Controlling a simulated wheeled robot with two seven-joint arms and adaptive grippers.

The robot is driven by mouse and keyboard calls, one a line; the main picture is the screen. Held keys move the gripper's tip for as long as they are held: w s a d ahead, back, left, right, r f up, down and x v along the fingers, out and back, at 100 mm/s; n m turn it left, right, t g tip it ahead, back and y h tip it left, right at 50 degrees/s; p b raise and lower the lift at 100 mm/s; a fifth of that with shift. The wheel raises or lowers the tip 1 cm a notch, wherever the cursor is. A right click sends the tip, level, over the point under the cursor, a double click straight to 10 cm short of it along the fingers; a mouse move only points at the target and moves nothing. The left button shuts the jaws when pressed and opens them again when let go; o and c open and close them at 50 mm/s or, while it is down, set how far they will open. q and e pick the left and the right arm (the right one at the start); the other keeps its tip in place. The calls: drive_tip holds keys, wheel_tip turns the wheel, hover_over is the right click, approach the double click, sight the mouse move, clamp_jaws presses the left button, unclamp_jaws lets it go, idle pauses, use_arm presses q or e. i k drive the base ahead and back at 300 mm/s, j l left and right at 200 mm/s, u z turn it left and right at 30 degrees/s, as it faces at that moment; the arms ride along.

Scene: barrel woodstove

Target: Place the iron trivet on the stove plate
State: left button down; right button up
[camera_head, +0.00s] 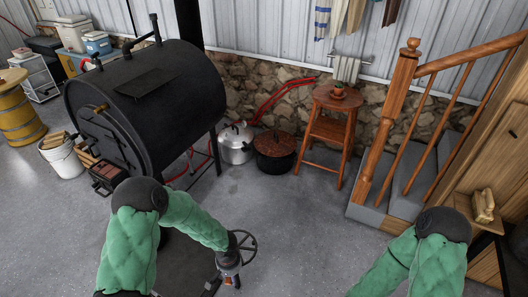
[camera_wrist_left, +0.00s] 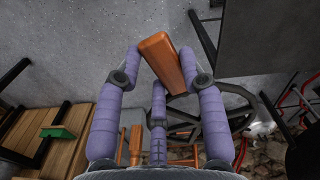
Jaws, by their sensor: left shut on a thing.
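The iron trivet (camera_head: 241,245) is a black spoked ring with a wooden handle, in the lower middle of the head view, over the floor. My left gripper (camera_head: 229,261) is at the handle end. In the left wrist view the purple fingers of my left gripper (camera_wrist_left: 160,62) are shut on the orange-brown handle; the dark spoked trivet (camera_wrist_left: 183,102) shows behind them, partly hidden. The stove plate (camera_head: 142,82) is a dark flat rectangle on top of the black barrel stove (camera_head: 185,90), upper left and bare. My right arm shows at lower right; its gripper is out of the frame.
A stovepipe (camera_head: 155,30) rises at the stove's far end. A silver pot (camera_head: 236,145), a dark pot (camera_head: 274,153) and a wooden stool (camera_head: 330,125) stand right of the stove. Stairs with a wooden railing (camera_head: 392,110) are at right. Open floor (camera_head: 300,235) lies in front.

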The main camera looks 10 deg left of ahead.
sight(153, 81)
drive_tip(key=i+l, duration=0.55)
drive_tip(key=i, duration=0.15)
drive_tip(key=i+l+z, duration=0.1)
drive_tip(key=i+l, duration=0.45)
drive_tip(key=i+j+u, duration=0.1)
drive_tip(key=i+u, duration=0.35)
drive_tip(key=i+l+u, duration=0.1)
drive_tip(key=i+u, duration=0.35)
drive_tip(key=i+l+u, duration=0.2)
drive_tip(key=i+u, duration=0.2)
drive_tip(key=i+l+u, duration=0.3)
drive_tip(key=u, duration=0.15)
drive_tip(key=i+l+u, duration=0.55)
drive_tip(key=l+u, duration=0.35)
drive_tip(key=i+l+u, duration=0.1)
drive_tip(key=l+u, duration=0.3)
drive_tip(key=l, duration=0.3)
